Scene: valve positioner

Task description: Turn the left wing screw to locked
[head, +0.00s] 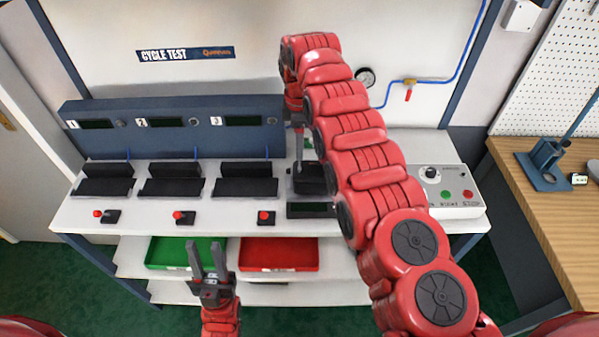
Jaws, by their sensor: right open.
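No wing screw can be made out; my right arm covers part of the bench. A dark block-shaped device (308,180) stands on the bench, partly behind that arm. My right gripper (302,163) points down at this device, its fingers close to or over its top; contact cannot be told. It is open, though the arm hides part of it. My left gripper (206,244) is open and empty, fingers pointing up in the picture, in front of the bench near the lower shelf trays.
The white bench (140,212) carries a blue three-station panel (180,137), several dark cradles and small red-knobbed parts (184,217). A control box (452,185) stands right. A green tray (160,252) and a red tray (300,254) sit below. A wooden table (540,205) is right.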

